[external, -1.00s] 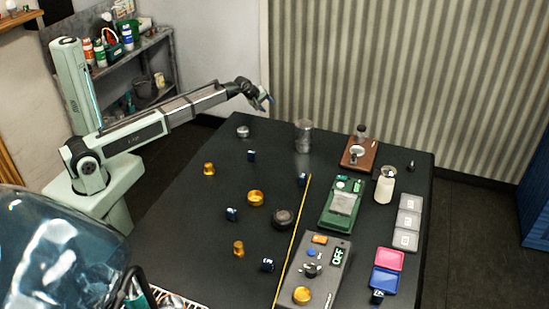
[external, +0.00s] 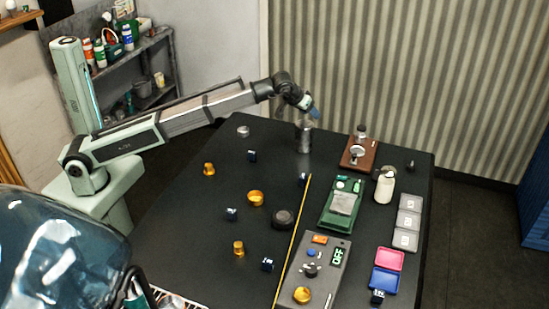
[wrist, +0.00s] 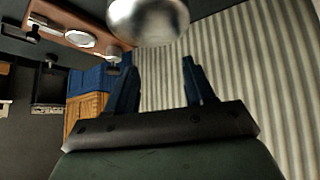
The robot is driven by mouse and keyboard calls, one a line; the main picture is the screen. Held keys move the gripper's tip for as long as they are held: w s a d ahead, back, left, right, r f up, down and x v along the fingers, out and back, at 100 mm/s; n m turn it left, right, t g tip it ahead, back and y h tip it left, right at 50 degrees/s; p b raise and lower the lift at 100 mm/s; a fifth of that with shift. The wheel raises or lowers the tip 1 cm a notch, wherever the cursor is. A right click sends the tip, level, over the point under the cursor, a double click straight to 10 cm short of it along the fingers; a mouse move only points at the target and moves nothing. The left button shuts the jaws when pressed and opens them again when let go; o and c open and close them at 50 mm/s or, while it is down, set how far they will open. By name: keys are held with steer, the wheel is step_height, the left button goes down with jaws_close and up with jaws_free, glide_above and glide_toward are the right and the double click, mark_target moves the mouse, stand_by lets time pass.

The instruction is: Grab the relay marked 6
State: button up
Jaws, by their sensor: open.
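Several small dark blue blocks that look like relays lie on the black table: one at the back left (external: 252,156), one mid-left (external: 232,214), one at the front (external: 267,265), one near the yellow line (external: 303,179) and one by the blue box (external: 377,296). Their markings are too small to read, so I cannot tell which is 6. My gripper (external: 314,112) is over the back of the table, close to the top of a metal canister (external: 304,140). In the wrist view its blue fingers (wrist: 158,72) are apart with nothing between them.
A rounded shiny metal object (wrist: 148,18) is just beyond the fingers. A brown board with metal parts (external: 357,154), a white bottle (external: 384,186), a green device (external: 342,203) and a grey control panel (external: 318,268) stand on the right. Brass parts (external: 255,199) dot the left.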

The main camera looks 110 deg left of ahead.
steer(key=w+d+r, duration=0.1)
steer(key=w+d, duration=0.2)
steer(key=d, duration=0.2)
steer(key=n+g+h, duration=0.4)
steer(key=h, duration=0.3)
glide_above(303, 175)
step_height(303, 175, down, 13)
steer(key=shift+d+f, duration=0.1)
steer(key=shift+c, duration=0.2)
jaws_close()
